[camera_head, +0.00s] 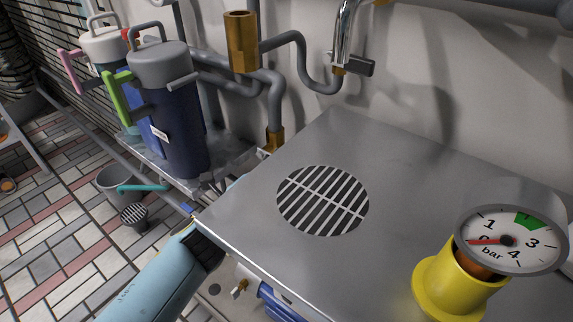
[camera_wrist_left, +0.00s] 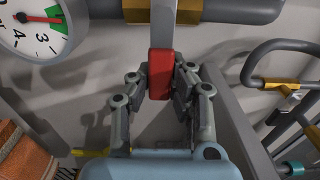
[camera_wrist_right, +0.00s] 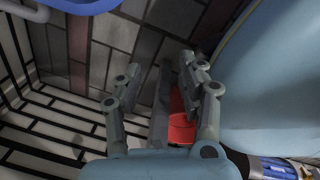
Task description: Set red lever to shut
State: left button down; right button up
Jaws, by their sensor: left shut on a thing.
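The red lever (camera_wrist_left: 160,72) is in the middle of the left wrist view, with a grey stem running up from its red grip to a brass fitting (camera_wrist_left: 200,10) on a grey pipe. My left gripper (camera_wrist_left: 165,80) is shut on the red grip, one finger on each side. My right gripper (camera_wrist_right: 158,80) has its fingers wide apart. Something red (camera_wrist_right: 181,122) shows behind them, and I cannot tell what it is. In the head view, a light-blue arm of mine reaches in at the lower left. I see neither the fingertips nor the red lever there.
A metal counter (camera_head: 300,140) with a round drain grate (camera_head: 322,201) fills the middle. A yellow-based pressure gauge (camera_head: 510,240) stands at right. Dark-blue canisters (camera_head: 180,120), grey pipes (camera_head: 270,85) and a tap (camera_head: 345,35) crowd the wall. Tiled floor (camera_head: 50,210) is at left.

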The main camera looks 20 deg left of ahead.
pick_arm(q)
jog(key=shift+s+f, duration=0.1)
jog(key=shift+f, duration=0.1)
jog(key=c, duration=1.2)
grip_release()
jog(key=shift+r, duration=0.15)
jog(key=shift+o, duration=0.2)
jog(key=v, duration=1.2)
